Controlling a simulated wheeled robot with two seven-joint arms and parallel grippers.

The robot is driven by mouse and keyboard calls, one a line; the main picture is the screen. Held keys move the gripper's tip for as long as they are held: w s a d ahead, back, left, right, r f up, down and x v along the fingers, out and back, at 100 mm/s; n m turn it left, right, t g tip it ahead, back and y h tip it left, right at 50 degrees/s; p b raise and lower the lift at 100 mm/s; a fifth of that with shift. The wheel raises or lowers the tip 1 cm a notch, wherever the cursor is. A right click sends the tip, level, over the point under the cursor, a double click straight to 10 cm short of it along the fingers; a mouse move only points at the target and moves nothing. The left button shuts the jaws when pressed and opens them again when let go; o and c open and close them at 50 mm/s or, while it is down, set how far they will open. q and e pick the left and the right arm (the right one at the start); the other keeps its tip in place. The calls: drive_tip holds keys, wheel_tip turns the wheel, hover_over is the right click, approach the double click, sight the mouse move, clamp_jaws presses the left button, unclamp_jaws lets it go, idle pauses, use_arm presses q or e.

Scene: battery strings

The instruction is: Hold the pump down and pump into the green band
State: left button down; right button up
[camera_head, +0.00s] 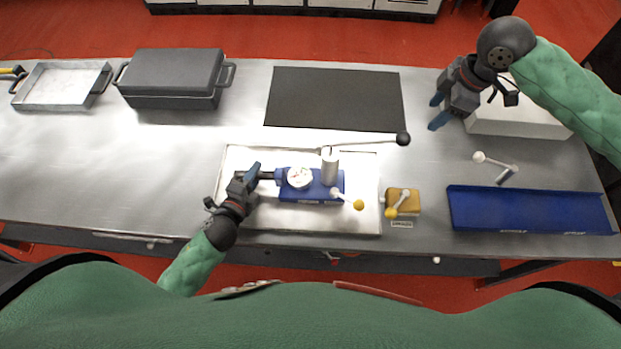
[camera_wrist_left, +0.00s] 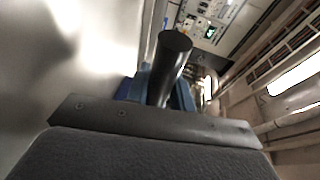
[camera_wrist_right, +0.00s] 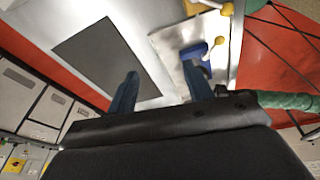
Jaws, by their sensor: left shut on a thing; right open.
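The blue pump (camera_head: 316,192) sits on a white tray (camera_head: 300,225) in the head view. It carries a round white gauge (camera_head: 300,177), a pale upright cylinder (camera_head: 330,166) and a long lever with a black knob (camera_head: 403,139) reaching right. A small lever with a yellow knob (camera_head: 358,204) is at its front. The gauge's needle and band are too small to read. My left gripper (camera_head: 262,175) is shut on a dark handle at the pump's left end, which shows in the left wrist view (camera_wrist_left: 170,66). My right gripper (camera_head: 437,112) is open and empty, above the table's right side.
A yellow block with a lever (camera_head: 404,201) is right of the tray. A blue tray (camera_head: 530,210), a small white-knobbed lever (camera_head: 496,162) and a white box (camera_head: 520,124) are further right. A black mat (camera_head: 335,98) lies bare behind the pump. A grey case (camera_head: 172,78) and metal tray (camera_head: 60,86) stand left.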

sight(407, 135)
drive_tip(key=s+a+r+n+g, duration=0.1)
drive_tip(key=s+a+r+n, duration=0.1)
drive_tip(key=s+a+r, duration=0.25)
drive_tip(key=shift+y, duration=0.4)
drive_tip(key=shift+d+x, duration=0.2)
drive_tip(key=shift+x, duration=2.15)
drive_tip(key=shift+d+x, duration=0.2)
drive_tip(key=shift+x, duration=2.2)
drive_tip(key=shift+f, duration=0.1)
drive_tip(key=c, duration=1.1)
drive_tip(key=shift+d+f, duration=0.1)
drive_tip(key=shift+f, duration=0.95)
drive_tip(key=shift+d+f, duration=0.15)
drive_tip(key=shift+f, duration=0.9)
